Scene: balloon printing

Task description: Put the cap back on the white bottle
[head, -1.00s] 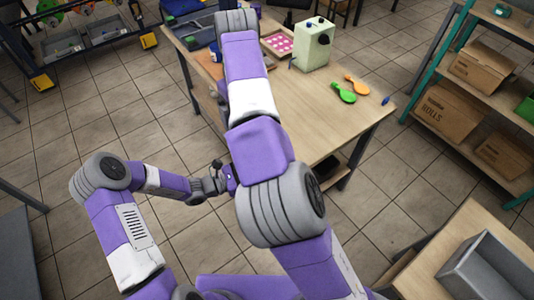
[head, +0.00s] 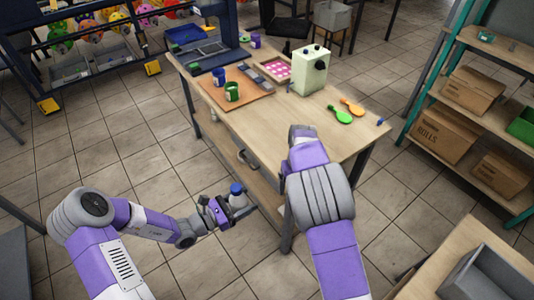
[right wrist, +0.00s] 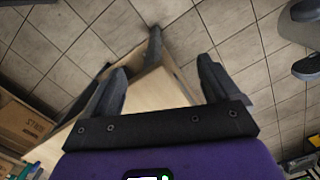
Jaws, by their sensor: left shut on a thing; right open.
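My left gripper (head: 218,211) is shut on the white bottle (head: 238,200), held roughly upright in front of the table's near left side. The bottle's top looks blue; I cannot tell whether that is a cap. A small blue object (head: 380,122), possibly the cap, is at the table's right edge. My right gripper (right wrist: 160,88) is open and empty in the right wrist view, its two dark fingers apart, with the table and floor beyond. In the head view the right arm reaches towards the table's near edge, and its fingers are not clearly seen.
The wooden table (head: 265,120) holds a green spoon-shaped item (head: 341,115), an orange one (head: 352,107), a pale green machine (head: 310,72), cups (head: 232,91) on a brown board and a tray of pink dots (head: 275,68). A shelf with cardboard boxes (head: 445,122) stands right.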

